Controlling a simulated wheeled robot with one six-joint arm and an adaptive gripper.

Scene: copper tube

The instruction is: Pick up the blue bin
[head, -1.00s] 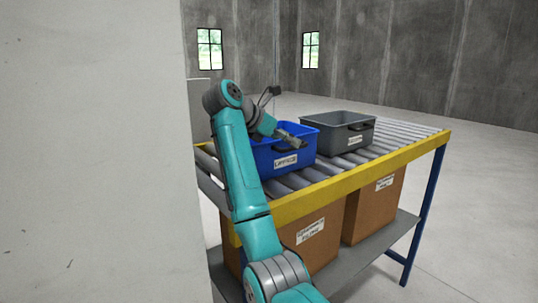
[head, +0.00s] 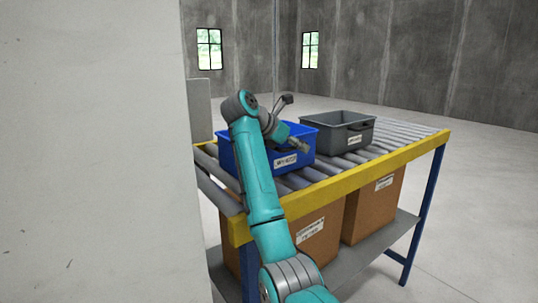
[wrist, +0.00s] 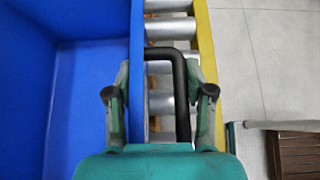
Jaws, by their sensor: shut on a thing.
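The blue bin (head: 240,160) stands on the roller conveyor with a white label on its near side. In the wrist view the open inside of the blue bin (wrist: 75,95) fills the left and looks empty. Its black handle (wrist: 180,85) sticks out from the right wall, between the two fingers. My gripper (wrist: 162,95) is shut on the bin at this handle, the left finger over the wall side and the right finger on the outer side. In the head view my gripper (head: 301,146) is at the bin's near right side, and my arm hides part of the bin.
A grey bin (head: 325,134) stands on the conveyor to the right, behind the blue one. A yellow rail (head: 345,183) runs along the near edge. Cardboard boxes (head: 372,212) sit on the shelf below. A pale wall (head: 90,150) is close on the left. Rollers at the right are free.

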